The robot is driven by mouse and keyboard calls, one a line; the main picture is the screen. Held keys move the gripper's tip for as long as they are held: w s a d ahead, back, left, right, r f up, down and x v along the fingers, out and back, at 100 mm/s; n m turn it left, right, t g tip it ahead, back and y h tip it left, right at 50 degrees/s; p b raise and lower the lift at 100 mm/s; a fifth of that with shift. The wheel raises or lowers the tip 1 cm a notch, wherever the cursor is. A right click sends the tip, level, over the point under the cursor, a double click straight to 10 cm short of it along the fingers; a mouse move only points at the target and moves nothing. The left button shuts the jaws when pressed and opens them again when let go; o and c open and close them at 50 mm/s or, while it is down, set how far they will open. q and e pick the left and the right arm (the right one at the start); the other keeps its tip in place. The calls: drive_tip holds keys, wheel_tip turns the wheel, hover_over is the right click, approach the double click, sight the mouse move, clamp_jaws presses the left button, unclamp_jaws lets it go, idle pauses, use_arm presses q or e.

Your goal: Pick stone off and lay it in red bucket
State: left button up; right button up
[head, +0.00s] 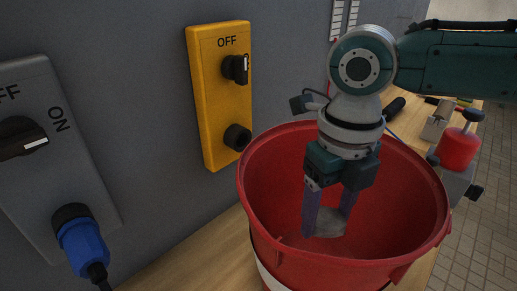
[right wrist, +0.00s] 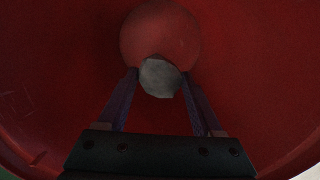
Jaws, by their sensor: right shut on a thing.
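The red bucket (head: 268,188) stands on the wooden surface, its open top facing up. My right gripper (head: 327,226) reaches down inside the bucket's rim. Its two purple fingers are shut on a grey stone (head: 328,222). In the right wrist view, the stone (right wrist: 160,78) sits between the fingertips of the right gripper (right wrist: 160,84), with the red inside of the bucket (right wrist: 60,70) all around. A rounder, lighter red shape (right wrist: 160,35) shows behind the stone; I cannot tell what it is. My left gripper is not in view.
A yellow switch box (head: 208,95) and a grey switch box (head: 62,150) with a blue plug (head: 82,240) are on the grey wall at left. A red-topped item (head: 458,148) and tools lie on the wooden bench to the right of the bucket.

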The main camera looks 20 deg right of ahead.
drive_tip(key=o, duration=1.5)
wheel_tip(320, 180, up, 10)
drive_tip(key=p, duration=0.1)
